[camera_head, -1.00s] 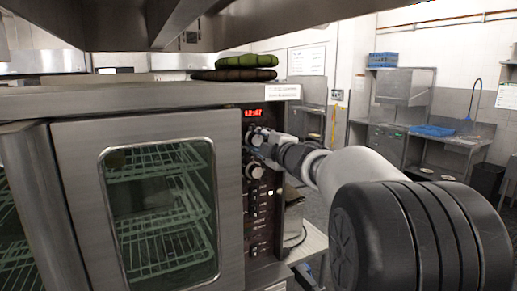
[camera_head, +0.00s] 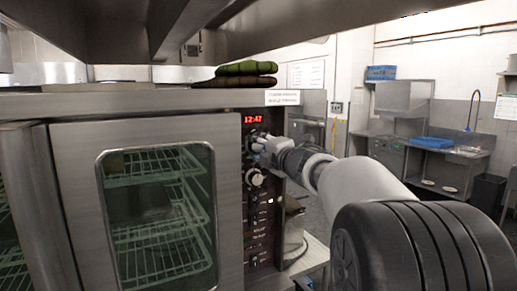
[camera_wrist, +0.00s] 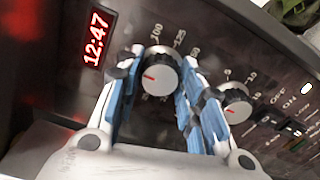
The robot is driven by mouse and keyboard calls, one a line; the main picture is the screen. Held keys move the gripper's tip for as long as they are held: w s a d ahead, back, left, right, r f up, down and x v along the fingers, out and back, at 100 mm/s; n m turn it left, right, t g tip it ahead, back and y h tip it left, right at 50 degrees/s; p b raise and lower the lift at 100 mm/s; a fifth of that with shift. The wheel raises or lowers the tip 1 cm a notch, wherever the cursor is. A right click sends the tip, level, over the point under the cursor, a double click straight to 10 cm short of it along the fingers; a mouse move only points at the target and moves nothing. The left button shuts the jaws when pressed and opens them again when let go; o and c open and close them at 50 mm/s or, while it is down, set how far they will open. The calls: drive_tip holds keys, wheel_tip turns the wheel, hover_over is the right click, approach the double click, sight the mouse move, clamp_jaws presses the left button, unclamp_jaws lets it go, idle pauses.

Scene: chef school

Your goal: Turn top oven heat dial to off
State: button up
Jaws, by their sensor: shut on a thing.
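The top oven heat dial (camera_wrist: 158,68) is a round silver knob with a red pointer line, on the dark control panel. Numbers such as 100 are printed around it. In the wrist view its red line points to the picture's left. My gripper (camera_wrist: 163,84) has its two blue-padded fingers on either side of this dial, shut on it. In the head view my gripper (camera_head: 261,145) is at the upper part of the panel, just below the red display, and mostly hides the dial.
A second dial (camera_wrist: 234,104) sits close beside my right finger; it also shows below my gripper in the head view (camera_head: 257,178). The red display (camera_head: 253,119) reads 12:47. The oven door (camera_head: 80,200) is left of the panel. Folded dark cloths (camera_head: 245,70) lie on top.

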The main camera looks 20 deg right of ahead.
drive_tip(key=o, duration=1.1)
drive_tip(key=shift+c, duration=0.2)
drive_tip(key=s, duration=1.2)
drive_tip(key=shift+d, duration=0.2)
